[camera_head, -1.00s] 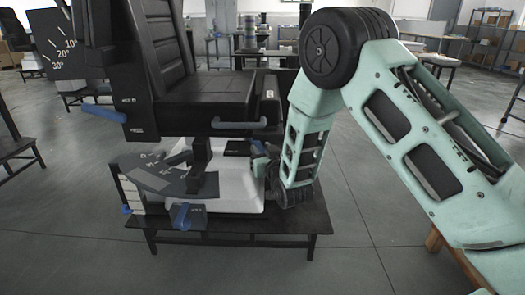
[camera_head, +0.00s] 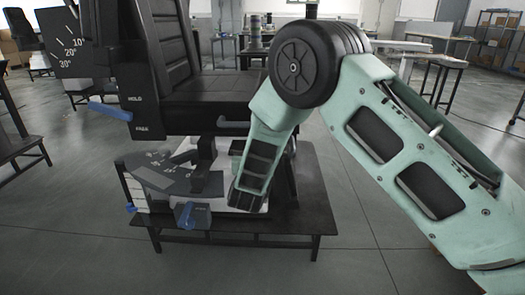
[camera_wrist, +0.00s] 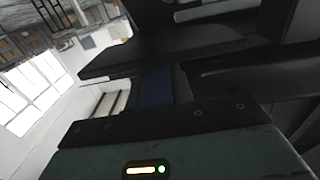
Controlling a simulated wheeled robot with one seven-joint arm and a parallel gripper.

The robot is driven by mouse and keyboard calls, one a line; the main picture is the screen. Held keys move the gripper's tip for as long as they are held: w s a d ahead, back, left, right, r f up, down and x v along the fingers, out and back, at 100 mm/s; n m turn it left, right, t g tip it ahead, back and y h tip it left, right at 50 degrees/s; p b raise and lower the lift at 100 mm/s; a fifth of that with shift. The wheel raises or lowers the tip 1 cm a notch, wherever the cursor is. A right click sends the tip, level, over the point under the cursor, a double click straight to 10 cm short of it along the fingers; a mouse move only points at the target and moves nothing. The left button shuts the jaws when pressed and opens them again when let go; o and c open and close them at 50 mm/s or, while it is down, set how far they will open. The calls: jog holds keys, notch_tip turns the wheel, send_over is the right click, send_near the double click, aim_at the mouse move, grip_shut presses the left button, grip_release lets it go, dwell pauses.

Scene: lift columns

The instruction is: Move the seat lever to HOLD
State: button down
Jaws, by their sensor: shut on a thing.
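The black seat (camera_head: 205,98) stands on a column above a low dark table. A blue lever (camera_head: 110,112) sticks out left beside the HOLD and FREE labels. A third blue lever (camera_head: 187,213) is on the base.
A dial plate (camera_head: 165,175) sits at the left of the base, and an angle scale (camera_head: 68,45) is at upper left. The low table's edge (camera_head: 235,240) runs below the base. Open floor lies in front and to the right.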

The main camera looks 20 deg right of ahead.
jog(key=shift+w+a+m+g+h+p, duration=0.1)
jog(key=shift+w+a+m+g+h, duration=0.15)
jog(key=shift+a+m+g+h, duration=0.45)
jog(key=shift+w+a+m+g+h+p, duration=0.1)
jog(key=shift+w+m+g+h, duration=0.2)
jog(key=shift+m+h, duration=0.6)
jog(key=shift+w+a+m+g+h+p, duration=0.15)
jog(key=shift+a+m+g+h, duration=0.35)
jog(key=shift+h, duration=0.6)
jog(key=shift+d, duration=0.1)
jog(key=c, duration=1.2)
grip_release()
jog(key=p+v, duration=0.2)
jog(key=v, duration=1.5)
jog(key=shift+a, duration=0.3)
jog(key=shift+r, duration=0.15)
